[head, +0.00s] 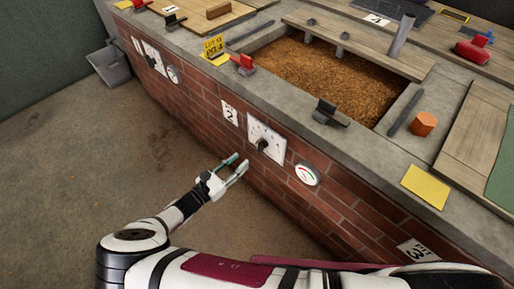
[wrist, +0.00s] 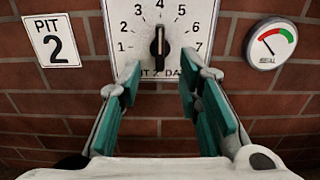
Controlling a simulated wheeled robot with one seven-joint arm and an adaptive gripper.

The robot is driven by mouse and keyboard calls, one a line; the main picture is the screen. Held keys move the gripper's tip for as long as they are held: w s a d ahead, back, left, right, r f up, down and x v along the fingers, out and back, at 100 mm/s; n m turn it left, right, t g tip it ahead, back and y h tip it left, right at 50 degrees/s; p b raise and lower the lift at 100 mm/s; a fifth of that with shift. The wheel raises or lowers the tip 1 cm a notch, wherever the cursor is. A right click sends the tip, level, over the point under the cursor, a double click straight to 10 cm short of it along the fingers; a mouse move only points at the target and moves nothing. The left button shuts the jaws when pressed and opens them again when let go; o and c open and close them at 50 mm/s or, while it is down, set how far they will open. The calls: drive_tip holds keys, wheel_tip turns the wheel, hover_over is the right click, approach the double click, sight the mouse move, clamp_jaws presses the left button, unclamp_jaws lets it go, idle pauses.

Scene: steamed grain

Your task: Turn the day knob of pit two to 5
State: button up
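The pit 2 day knob (wrist: 160,46) is a black knob on a white dial plate (wrist: 130,14), marked with numbers from 1 at left round to 7 at right. Its white pointer line looks vertical, with its top end toward 4. In the head view the knob (head: 263,145) sits on the brick front of the pit, beside the "PIT 2" sign (head: 230,114). My gripper (wrist: 160,88) is open and empty, its teal-padded fingers spread wide just below and short of the knob. In the head view my gripper (head: 238,164) is apart from the wall, left of the dial.
A round gauge (wrist: 269,43) with red and green bands is right of the dial. Above, the pit ledge holds a dark clip (head: 330,113), a red clip (head: 243,64) and a yellow card (head: 425,186).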

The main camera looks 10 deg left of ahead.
sight(257, 147)
drive_tip(key=b+x, duration=0.1)
drive_tip(key=x, duration=0.8)
drive_tip(key=shift+w+d, duration=0.15)
drive_tip(key=shift+w, duration=0.05)
clamp_jaws()
